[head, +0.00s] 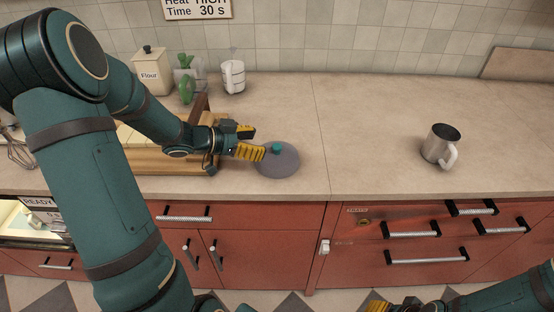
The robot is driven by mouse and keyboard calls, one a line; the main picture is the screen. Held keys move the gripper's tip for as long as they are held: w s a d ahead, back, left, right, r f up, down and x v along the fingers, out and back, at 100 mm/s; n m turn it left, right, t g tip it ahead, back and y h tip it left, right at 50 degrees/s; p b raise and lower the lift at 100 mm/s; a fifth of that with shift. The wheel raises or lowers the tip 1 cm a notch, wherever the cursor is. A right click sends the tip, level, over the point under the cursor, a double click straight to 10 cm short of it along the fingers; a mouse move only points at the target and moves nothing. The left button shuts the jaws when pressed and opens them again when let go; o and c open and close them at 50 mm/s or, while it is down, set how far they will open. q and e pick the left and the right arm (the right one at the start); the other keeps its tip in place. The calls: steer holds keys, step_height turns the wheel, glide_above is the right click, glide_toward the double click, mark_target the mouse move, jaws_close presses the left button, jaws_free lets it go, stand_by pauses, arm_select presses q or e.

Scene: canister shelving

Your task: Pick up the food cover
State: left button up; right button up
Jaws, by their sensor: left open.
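The food cover (281,162) is a round, greyish translucent dome with a small teal knob on top. It rests on the countertop left of the middle of the head view. My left gripper (257,143) has yellow fingers and reaches in from the left. It is open, with its fingertips at the left side of the knob and over the cover's edge. I cannot tell whether they touch it. My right gripper (378,307) shows only in part at the bottom edge, well below the counter, and its jaw state is unclear.
A wooden board or rack (165,162) stands left of the cover, close under my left wrist. A flour canister (151,72), a cactus (184,77) and a white cup (233,77) stand at the back. A metal mug (437,143) stands on the right. The counter between is clear.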

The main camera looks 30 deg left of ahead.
mark_target(274, 146)
arm_select(q)
steer(key=shift+x, duration=0.8)
steer(key=shift+s+d+f+b+x, duration=0.15)
steer(key=shift+b+x, duration=0.4)
steer(key=shift+x, duration=0.8)
steer(key=shift+s+d+f+b+x, duration=0.15)
steer(key=shift+b+x, duration=0.4)
steer(key=shift+x, duration=0.8)
steer(key=shift+r, duration=0.15)
steer(key=shift+a, duration=0.1)
jaws_close()
